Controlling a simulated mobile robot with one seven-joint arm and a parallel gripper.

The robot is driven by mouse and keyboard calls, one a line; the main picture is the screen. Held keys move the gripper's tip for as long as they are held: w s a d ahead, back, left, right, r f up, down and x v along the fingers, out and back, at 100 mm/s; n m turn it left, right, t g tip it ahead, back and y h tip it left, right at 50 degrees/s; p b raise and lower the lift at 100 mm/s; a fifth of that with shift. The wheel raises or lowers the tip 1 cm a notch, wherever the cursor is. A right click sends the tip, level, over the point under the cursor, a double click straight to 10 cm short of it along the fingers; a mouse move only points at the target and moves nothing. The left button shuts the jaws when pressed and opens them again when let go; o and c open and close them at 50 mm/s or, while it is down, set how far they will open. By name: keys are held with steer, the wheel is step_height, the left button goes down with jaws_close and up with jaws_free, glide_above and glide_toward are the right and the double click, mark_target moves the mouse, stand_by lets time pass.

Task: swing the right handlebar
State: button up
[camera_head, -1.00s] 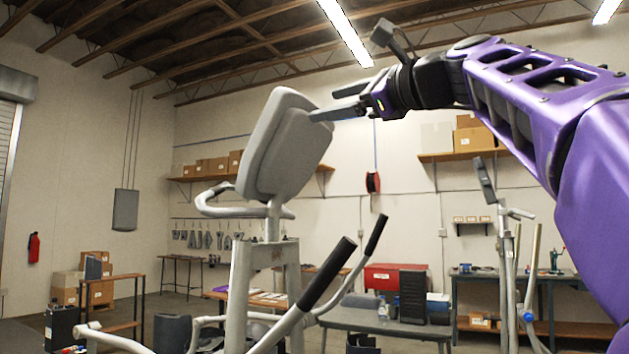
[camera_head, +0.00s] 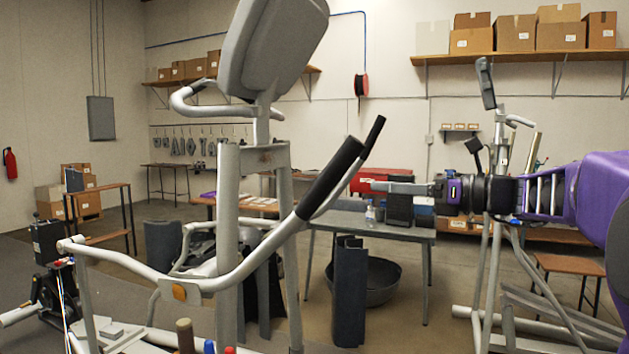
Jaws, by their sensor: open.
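The elliptical machine (camera_head: 228,240) stands left of centre, with its grey console (camera_head: 268,50) at the top. Two of its handlebars show. The nearer one has a thick black grip (camera_head: 330,178) and a grey bar running down to the left. The farther one has a thinner black grip (camera_head: 374,137), just behind and to the right. The frames do not settle which is the right handlebar. My gripper (camera_head: 378,187) is open and empty, seen nearly side-on, pointing left. Its fingertips are right of both grips, apart from the nearer one in the picture; depth is unclear.
A grey table (camera_head: 345,222) with bottles and a dark box stands behind. Another exercise machine (camera_head: 487,90) is at the right, behind my arm. A dark basin (camera_head: 383,280) lies on the floor under the table. Floor in the right foreground is partly clear.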

steer(key=x, duration=1.7)
steer(key=shift+f, duration=0.2)
jaws_close()
stand_by(0.9)
